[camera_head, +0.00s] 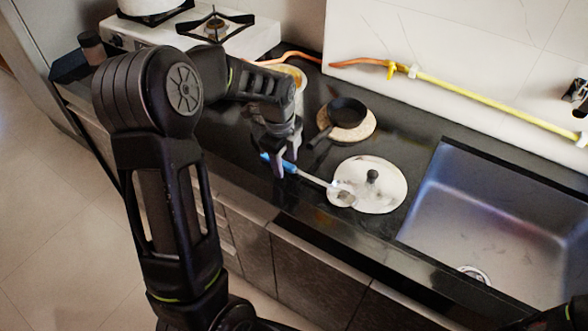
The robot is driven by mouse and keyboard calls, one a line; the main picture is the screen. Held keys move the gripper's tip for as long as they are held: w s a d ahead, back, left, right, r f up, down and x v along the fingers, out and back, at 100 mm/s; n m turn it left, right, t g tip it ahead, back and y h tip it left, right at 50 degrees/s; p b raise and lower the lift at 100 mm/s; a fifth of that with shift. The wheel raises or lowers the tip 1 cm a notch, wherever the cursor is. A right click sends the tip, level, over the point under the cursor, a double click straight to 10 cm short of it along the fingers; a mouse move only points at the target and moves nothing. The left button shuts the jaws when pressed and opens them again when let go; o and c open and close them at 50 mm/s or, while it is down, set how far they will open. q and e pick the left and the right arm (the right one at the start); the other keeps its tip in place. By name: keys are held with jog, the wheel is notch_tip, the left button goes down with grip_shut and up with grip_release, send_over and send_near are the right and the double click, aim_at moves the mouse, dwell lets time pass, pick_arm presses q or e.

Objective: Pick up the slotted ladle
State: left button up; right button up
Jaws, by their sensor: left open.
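The slotted ladle (312,179) has a blue handle and a pale metal shaft. It lies on the dark counter, and its head (346,198) is over the edge of a round white lid (385,195) with a dark knob. My left gripper (286,168) is open and points down at the blue handle, with its fingers around or just beside it. I cannot tell whether they touch it. Part of the handle is hidden by the fingers. My right gripper is not visible; only a dark piece of arm shows at the bottom right corner.
A small black pan (346,112) sits on a round woven mat (364,130) behind the lid. A sink (490,230) lies to the right. A white gas stove (255,38) stands at the back left. A yellow hose (480,105) runs along the wall. The counter's front edge is close to the ladle.

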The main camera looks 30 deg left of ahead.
pick_arm(q)
grip_shut()
dwell(0.4)
dwell(0.4)
